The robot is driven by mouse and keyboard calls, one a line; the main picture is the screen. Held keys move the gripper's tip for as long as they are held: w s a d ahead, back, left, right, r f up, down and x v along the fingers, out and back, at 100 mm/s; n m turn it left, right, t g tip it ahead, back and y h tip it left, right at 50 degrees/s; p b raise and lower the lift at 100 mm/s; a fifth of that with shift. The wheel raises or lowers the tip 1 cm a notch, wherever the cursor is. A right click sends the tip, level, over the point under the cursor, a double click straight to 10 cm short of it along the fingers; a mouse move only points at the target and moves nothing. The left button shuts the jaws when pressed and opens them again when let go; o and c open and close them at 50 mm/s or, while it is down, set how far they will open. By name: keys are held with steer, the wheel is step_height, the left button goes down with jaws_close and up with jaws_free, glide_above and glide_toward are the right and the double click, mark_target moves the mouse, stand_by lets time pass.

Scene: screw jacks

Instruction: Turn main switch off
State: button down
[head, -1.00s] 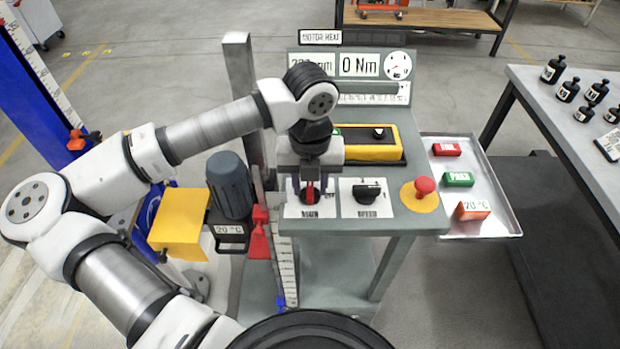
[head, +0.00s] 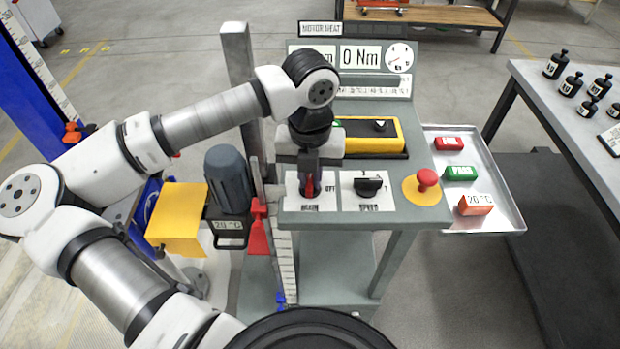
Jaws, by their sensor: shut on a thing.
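The main switch (head: 310,188) is a red rotary knob on a white plate labelled MAIN, at the front left of the grey control console. My gripper (head: 309,186) points straight down over it and is shut on the red knob. The fingers cover most of the knob, so its exact angle is hard to tell. The word OFF shows on the plate just right of the gripper.
A black speed knob (head: 368,186) sits right of the main switch, then a red mushroom button (head: 427,179) on a yellow disc. A yellow-and-black box (head: 372,137) lies behind. A metal tray (head: 495,222) with red, green and orange blocks stands right. A grey motor (head: 228,179) is left.

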mark_target(310, 179)
steer(key=m+b, duration=0.1)
steer(key=b, duration=0.1)
steer(key=m+b, duration=0.2)
steer(key=b, duration=0.1)
steer(key=shift+f, duration=0.4)
steer(key=m+b, duration=0.4)
steer(key=b, duration=0.1)
steer(key=shift+r+m, duration=0.2)
steer(key=shift+m, duration=0.2)
steer(key=m+b, duration=0.2)
steer(key=m, duration=0.2)
steer(key=shift+m+b, duration=0.3)
steer(key=shift+b, duration=0.1)
steer(key=shift+r+m+b, duration=0.2)
steer(key=shift+m+b, duration=0.7)
steer(key=shift+m, duration=1.3)
steer(key=c, duration=1.4)
jaws_free()
steer(key=shift+c, duration=0.2)
step_height(310, 179, up, 14)
